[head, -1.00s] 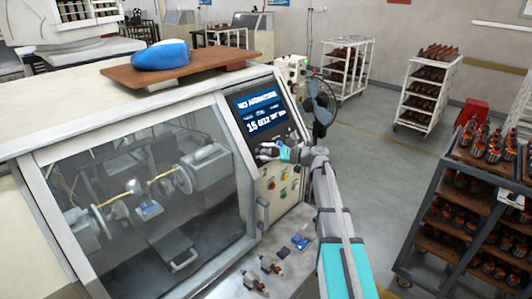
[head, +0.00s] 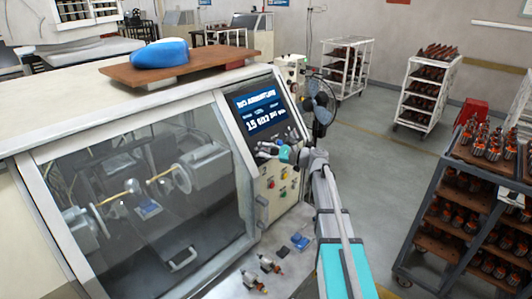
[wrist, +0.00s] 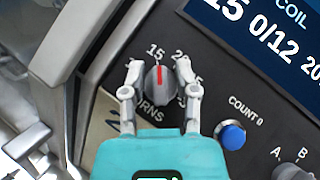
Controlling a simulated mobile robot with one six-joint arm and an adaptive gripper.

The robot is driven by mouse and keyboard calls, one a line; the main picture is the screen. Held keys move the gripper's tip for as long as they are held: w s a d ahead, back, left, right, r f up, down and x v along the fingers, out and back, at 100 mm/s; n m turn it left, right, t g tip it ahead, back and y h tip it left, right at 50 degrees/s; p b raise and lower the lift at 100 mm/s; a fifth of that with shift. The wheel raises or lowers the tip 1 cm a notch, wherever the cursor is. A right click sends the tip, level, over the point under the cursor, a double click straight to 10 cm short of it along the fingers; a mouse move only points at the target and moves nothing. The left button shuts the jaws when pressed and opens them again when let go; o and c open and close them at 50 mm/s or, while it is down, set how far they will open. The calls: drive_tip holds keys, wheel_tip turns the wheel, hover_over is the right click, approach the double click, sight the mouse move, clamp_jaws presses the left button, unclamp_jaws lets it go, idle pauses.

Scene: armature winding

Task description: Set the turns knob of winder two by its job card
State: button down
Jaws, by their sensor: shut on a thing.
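The turns knob (wrist: 160,82) is a grey dial with a red pointer line, on the dark panel below the screen. Its scale shows 15 at upper left and a number starting with 2 at upper right; the red line points up, between these two as seen in the wrist view. My gripper (wrist: 160,72) has one finger on each side of the knob and is shut on it. In the head view my gripper (head: 268,150) is at the winder's control panel and hides the knob. The screen (head: 262,111) shows a 15; the wrist view shows the screen (wrist: 270,35) with "15 0/12" under "COIL".
A blue COUNT 0 button (wrist: 230,135) sits to the right below the knob, with an A/B selector (wrist: 292,172) beyond it. The winder's glazed door (head: 140,190) is left of the panel. Small armatures (head: 270,265) lie on the ledge below. A trolley (head: 470,200) stands at right.

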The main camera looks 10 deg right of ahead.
drive_tip(key=m+t+h+b, duration=0.1)
drive_tip(key=m+t, duration=0.3)
drive_tip(key=m, duration=0.1)
drive_tip(key=shift+b, duration=0.3)
drive_tip(key=shift+w+r+m+t+h, duration=0.1)
drive_tip(key=shift+m+t+h, duration=0.8)
drive_tip(key=shift+m, duration=0.6)
drive_tip(key=shift+m+t+h, duration=0.8)
drive_tip(key=shift+m+t, duration=0.1)
drive_tip(key=shift+m, duration=0.6)
drive_tip(key=shift+d, duration=0.1)
drive_tip(key=c, duration=0.7)
unclamp_jaws()
drive_tip(key=shift+n+y, duration=0.3)
drive_tip(key=shift+n, duration=0.1)
